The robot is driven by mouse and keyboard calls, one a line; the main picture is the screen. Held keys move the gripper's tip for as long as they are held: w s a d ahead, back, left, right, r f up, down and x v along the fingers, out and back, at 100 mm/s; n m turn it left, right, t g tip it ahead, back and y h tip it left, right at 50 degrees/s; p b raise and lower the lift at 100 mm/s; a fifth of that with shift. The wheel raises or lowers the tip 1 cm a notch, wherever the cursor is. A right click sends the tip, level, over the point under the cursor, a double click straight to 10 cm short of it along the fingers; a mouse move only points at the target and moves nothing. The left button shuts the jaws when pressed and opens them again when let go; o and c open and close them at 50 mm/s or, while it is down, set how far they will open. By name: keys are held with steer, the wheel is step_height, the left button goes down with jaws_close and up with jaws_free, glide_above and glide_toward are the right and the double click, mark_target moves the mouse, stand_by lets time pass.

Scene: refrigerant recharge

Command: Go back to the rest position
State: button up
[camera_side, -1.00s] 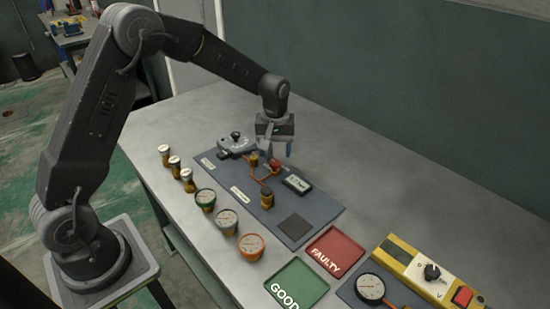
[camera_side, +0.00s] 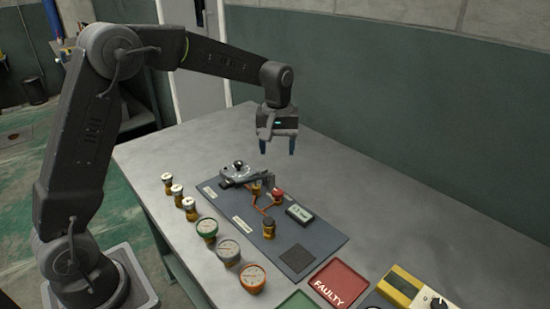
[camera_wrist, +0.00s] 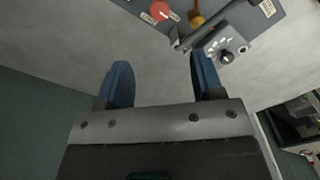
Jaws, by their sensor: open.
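My gripper (camera_side: 277,147) is open and empty. It hangs in the air above the bench, over the back end of the grey work board (camera_side: 318,238). Its two blue fingers point down and are well apart. In the wrist view my gripper (camera_wrist: 160,85) has only bare bench top between its fingers. Part of the board (camera_wrist: 268,22) shows at the top of that view, with a red knob (camera_wrist: 159,10) and a small dial unit (camera_wrist: 227,50). In the side view the red knob (camera_side: 278,194) sits on the board below my gripper.
A red FAULTY tray (camera_side: 342,280), a partly cut-off green tray (camera_side: 298,301) and a yellow device (camera_side: 400,284) are at the front.

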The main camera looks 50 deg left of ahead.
steer(key=s+d+r+m+t, duration=0.2)
steer(key=s+r, duration=0.3)
steer(key=s, duration=0.2)
steer(key=s+d+r+m+t, duration=0.1)
steer(key=s+d+r+m, duration=0.2)
steer(key=s, duration=0.4)
steer(key=s+m+t, duration=0.2)
steer(key=s+m, duration=0.2)
steer(key=s, duration=0.9)
steer(key=shift+d+f+t, duration=0.2)
steer(key=shift+f+t, duration=0.1)
steer(key=shift+f, duration=0.05)
